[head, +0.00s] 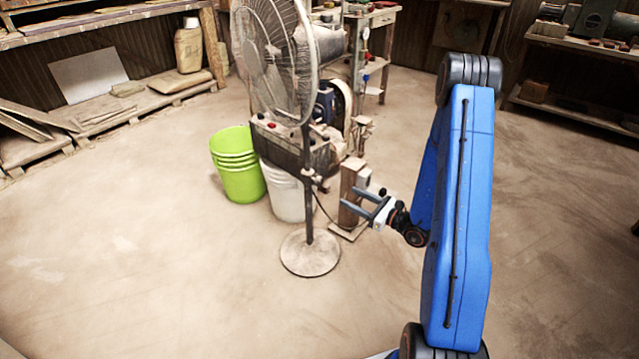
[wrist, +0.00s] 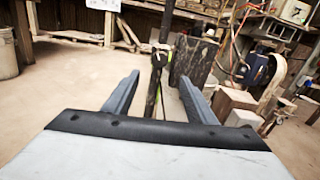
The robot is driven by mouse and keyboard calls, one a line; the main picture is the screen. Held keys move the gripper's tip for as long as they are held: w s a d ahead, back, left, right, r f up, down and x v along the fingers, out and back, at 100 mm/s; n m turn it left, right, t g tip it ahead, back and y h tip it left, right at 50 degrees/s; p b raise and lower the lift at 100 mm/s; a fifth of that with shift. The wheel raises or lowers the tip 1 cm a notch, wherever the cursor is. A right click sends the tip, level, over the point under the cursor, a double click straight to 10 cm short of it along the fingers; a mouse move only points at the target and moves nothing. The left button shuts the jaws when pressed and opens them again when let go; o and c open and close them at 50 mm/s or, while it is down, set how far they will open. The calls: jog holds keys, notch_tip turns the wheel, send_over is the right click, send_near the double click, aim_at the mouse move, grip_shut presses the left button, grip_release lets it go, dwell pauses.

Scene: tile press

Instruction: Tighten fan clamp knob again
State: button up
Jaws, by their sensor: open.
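The pedestal fan (head: 268,48) stands upright on a round base (head: 310,254). A dark clamp with a knob (head: 314,177) sits partway down its pole. My gripper (head: 348,200) is open and empty, to the right of the pole and slightly below the clamp, pointing left toward it. In the wrist view my gripper (wrist: 160,80) has its two fingers spread. The thin dark pole (wrist: 151,100) shows between them, with the dark clamp knob (wrist: 159,59) just above the fingertip level. The knob appears beyond the fingertips, not touched. Its exact tightness cannot be seen.
Green stacked buckets (head: 238,170) and a white bucket (head: 286,195) stand behind and left of the pole. A wooden post (head: 350,184) stands close behind my gripper. A dusty machine (head: 285,140) is behind the fan. The floor in front is clear.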

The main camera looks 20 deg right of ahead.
aim_at(320, 183)
jog(key=x, duration=1.5)
jog(key=shift+w+a, duration=0.1)
jog(key=shift+a, duration=0.05)
jog(key=c, duration=1)
jog(key=shift+c, duration=0.2)
